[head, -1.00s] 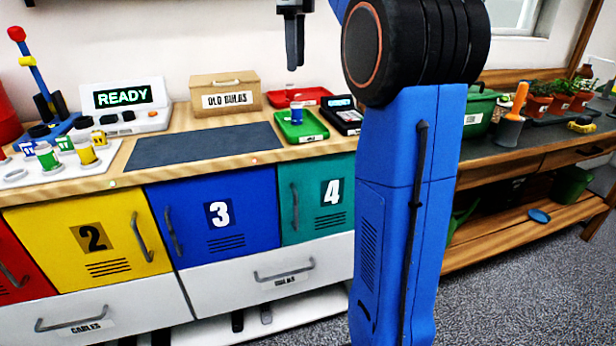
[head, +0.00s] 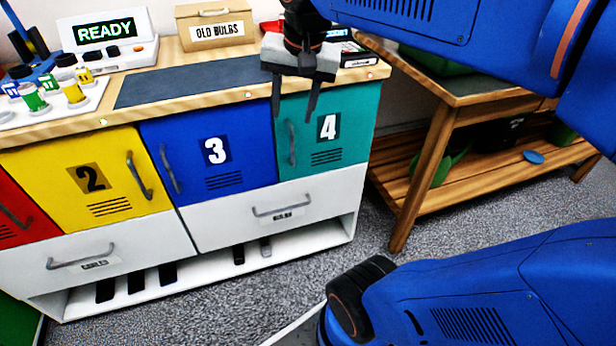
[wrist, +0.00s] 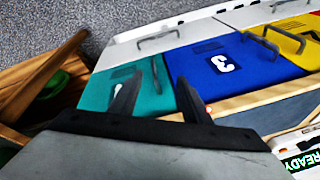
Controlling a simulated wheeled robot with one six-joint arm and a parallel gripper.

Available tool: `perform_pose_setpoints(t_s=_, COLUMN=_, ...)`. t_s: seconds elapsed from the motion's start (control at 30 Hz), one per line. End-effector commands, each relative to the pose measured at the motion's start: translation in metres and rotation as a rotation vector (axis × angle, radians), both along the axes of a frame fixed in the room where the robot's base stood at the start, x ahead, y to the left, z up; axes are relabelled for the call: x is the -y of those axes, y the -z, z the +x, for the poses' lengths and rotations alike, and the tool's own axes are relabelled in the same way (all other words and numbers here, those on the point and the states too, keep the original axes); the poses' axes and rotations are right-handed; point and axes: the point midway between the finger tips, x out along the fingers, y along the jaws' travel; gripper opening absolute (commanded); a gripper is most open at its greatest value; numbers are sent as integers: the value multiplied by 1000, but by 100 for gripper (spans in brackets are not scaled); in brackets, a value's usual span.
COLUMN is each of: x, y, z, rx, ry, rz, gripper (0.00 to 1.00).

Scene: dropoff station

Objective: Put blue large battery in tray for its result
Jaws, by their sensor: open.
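My gripper (head: 294,112) is open and empty, with its fingers pointing down in front of the teal door, near the bench's front edge. Its two fingers also show in the wrist view (wrist: 157,98), apart with nothing between them. The green tray seen earlier is hidden behind my gripper and wrist, along with the small blue-and-yellow item that lay in it. A red tray (head: 270,26) shows only in part behind my wrist. I cannot single out a large blue battery now; a green cell (head: 33,98) and a yellow cell (head: 73,93) stand in the white rack at the left.
The tester (head: 108,40) reads READY. A dark mat (head: 190,80) lies bare on the bench. The OLD BULBS box (head: 213,27) stands behind it. Doors 2 (head: 90,180), 3 (head: 210,150) and 4 (head: 325,130) are shut. A wooden bench (head: 440,150) stands at right.

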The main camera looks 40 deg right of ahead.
Motion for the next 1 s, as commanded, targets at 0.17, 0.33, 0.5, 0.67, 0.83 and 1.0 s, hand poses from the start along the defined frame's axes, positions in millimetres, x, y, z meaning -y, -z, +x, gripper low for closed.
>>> perform_pose_setpoints(t_s=0.17, x=-16, y=63, z=-49, rx=52, ry=-328, rz=-100, gripper=44)
perform_pose_setpoints(t_s=0.33, x=-23, y=108, z=-78, rx=87, ry=-553, rz=-178, gripper=44)
perform_pose_setpoints(t_s=0.5, x=-26, y=128, z=-89, rx=104, ry=-651, rz=-216, gripper=44)
perform_pose_setpoints(t_s=0.67, x=-26, y=130, z=-90, rx=105, ry=-663, rz=-220, gripper=44)
perform_pose_setpoints(t_s=0.83, x=-26, y=129, z=-90, rx=105, ry=-662, rz=-220, gripper=44)
perform_pose_setpoints(t_s=1.0, x=-26, y=129, z=-90, rx=103, ry=-661, rz=-219, gripper=44)
